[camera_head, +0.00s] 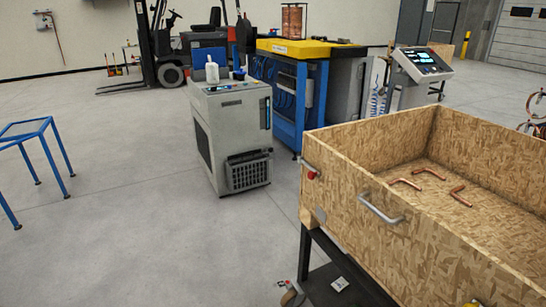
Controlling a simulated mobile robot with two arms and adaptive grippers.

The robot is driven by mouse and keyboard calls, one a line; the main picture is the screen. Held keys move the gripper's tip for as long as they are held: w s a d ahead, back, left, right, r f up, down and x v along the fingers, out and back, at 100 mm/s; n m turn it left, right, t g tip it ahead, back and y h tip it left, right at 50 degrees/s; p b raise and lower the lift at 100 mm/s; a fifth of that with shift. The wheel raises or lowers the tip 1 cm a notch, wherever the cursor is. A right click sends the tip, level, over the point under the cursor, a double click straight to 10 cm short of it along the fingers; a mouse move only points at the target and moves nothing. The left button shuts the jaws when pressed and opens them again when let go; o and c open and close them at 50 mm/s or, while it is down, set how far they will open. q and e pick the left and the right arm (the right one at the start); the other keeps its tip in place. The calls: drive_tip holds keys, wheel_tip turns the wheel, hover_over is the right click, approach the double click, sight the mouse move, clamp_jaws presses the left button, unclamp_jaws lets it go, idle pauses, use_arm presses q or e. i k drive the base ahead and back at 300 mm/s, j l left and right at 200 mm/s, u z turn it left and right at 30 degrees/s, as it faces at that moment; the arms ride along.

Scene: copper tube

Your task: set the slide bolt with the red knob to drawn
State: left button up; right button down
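The red knob (311,174) is on the outer side of the wooden crate (338,185), near the crate's upper left corner. A small metal bolt piece shows beside the knob, but it is too small to tell whether the bolt is drawn or shot. Neither of my grippers is in view, and nothing touches the knob.
The crate stands on a dark wheeled stand (345,280), has a metal handle (380,209) and holds bent copper tubes (430,174). A grey machine (232,135) stands behind it. A blue frame (45,150) is at left. Open floor (150,220) lies between.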

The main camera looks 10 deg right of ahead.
sight(312, 175)
drive_tip(key=i+j, duration=0.6)
drive_tip(key=j, duration=0.2)
drive_tip(key=i+j+z, duration=0.1)
drive_tip(key=i+j, duration=0.45)
drive_tip(key=j, duration=0.2)
